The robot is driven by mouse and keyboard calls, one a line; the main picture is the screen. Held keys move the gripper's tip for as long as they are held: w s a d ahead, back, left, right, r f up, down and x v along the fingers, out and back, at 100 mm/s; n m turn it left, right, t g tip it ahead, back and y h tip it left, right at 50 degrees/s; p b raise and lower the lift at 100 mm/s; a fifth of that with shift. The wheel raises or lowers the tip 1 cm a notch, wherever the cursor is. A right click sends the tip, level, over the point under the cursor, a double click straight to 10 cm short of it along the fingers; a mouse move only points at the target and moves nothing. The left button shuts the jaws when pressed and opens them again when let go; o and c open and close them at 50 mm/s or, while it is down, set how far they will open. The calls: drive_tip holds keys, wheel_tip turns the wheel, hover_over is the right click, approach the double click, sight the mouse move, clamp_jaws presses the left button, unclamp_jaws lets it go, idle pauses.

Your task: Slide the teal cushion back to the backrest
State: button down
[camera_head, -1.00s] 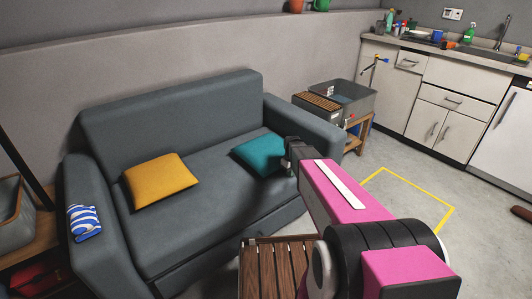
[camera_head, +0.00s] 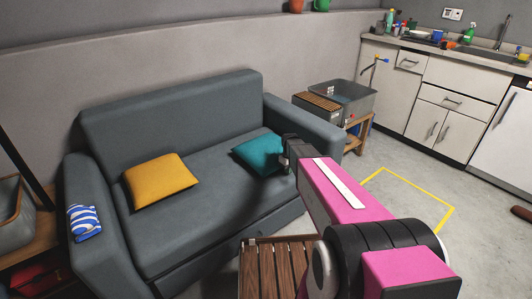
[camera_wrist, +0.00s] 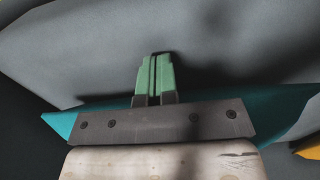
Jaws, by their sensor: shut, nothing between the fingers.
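The teal cushion (camera_head: 258,155) lies on the right part of the grey sofa seat (camera_head: 200,208), close to the right armrest. A gap of bare seat shows between it and the backrest (camera_head: 175,112). My gripper (camera_head: 287,160) is at the cushion's right front side in the head view. In the wrist view my gripper (camera_wrist: 155,62) has its green fingers shut together with nothing between them. The teal cushion (camera_wrist: 290,102) shows behind the gripper's body there, with its middle hidden. I cannot tell whether they touch.
A yellow cushion (camera_head: 160,181) lies on the seat's left part. A striped cloth (camera_head: 84,222) hangs on the left armrest. A slatted wooden table (camera_head: 268,265) stands in front of the sofa. The right armrest (camera_head: 305,122) rises beside my arm.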

sight(275, 160)
drive_tip(key=shift+w+a, duration=0.35)
drive_tip(key=shift+w, duration=0.2)
drive_tip(key=shift+w+a, duration=0.3)
drive_tip(key=shift+w, duration=0.3)
drive_tip(key=shift+w+a, duration=0.55)
drive_tip(key=shift+w, duration=0.25)
drive_tip(key=shift+w+a, duration=0.55)
drive_tip(key=shift+w, duration=0.2)
drive_tip(key=shift+w+a, duration=0.1)
drive_tip(key=shift+w, duration=0.05)
drive_tip(key=shift+w+a, duration=0.5)
drive_tip(key=shift+w, duration=0.3)
drive_tip(key=shift+w+a, duration=0.5)
drive_tip(key=shift+w, duration=0.25)
drive_tip(key=shift+w+a, duration=0.6)
drive_tip(key=shift+w, duration=0.25)
drive_tip(key=shift+w+a, duration=0.55)
drive_tip(key=shift+w, duration=0.25)
